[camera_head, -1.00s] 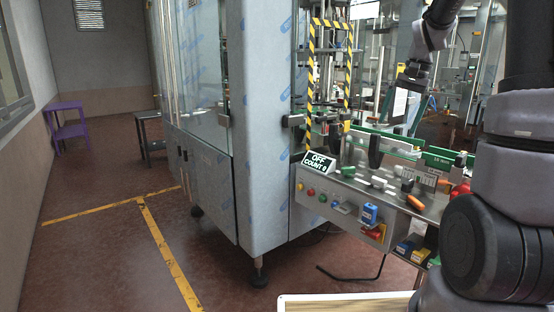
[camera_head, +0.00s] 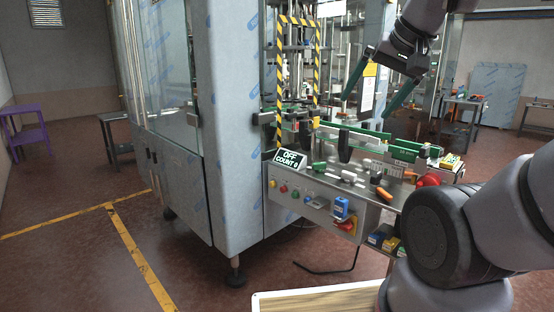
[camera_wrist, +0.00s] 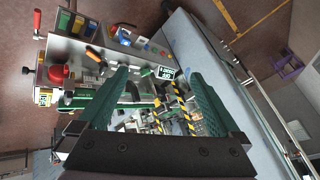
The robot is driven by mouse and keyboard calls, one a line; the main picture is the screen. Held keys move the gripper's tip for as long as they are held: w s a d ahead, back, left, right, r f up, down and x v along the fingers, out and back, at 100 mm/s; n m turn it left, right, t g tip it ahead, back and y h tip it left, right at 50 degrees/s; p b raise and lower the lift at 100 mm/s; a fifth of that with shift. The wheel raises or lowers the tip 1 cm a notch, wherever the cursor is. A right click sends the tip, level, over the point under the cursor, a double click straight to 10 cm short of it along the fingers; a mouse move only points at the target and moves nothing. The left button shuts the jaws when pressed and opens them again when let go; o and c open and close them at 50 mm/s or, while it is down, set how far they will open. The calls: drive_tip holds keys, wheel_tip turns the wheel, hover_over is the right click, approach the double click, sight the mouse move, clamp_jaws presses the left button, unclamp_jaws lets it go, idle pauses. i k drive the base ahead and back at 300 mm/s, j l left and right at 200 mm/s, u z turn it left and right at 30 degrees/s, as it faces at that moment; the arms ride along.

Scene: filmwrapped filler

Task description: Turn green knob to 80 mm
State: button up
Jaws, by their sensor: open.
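My gripper (camera_head: 368,106) is open and empty, held in the air above and behind the conveyor with green rails (camera_head: 362,140). In the wrist view its two green fingers (camera_wrist: 160,74) are spread apart, with the machine between and beyond them. A scale plate with small markings (camera_head: 404,155) stands by the right part of the rail; its reading is too small to make out. A small green button (camera_head: 295,194) is on the front panel. I cannot tell for sure which green part is the knob, and no finger touches one.
A sign reading "OFF COUNT 0" (camera_head: 289,159) stands on the steel deck. A red knob (camera_head: 428,180), an orange-handled piece (camera_head: 383,194) and a blue box (camera_head: 341,207) are nearby. A yellow-black striped frame (camera_head: 281,90) rises behind. Open floor (camera_head: 75,265) lies left.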

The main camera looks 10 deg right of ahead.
sight(319, 167)
drive_tip(key=i+z, duration=0.25)
drive_tip(key=i, duration=0.85)
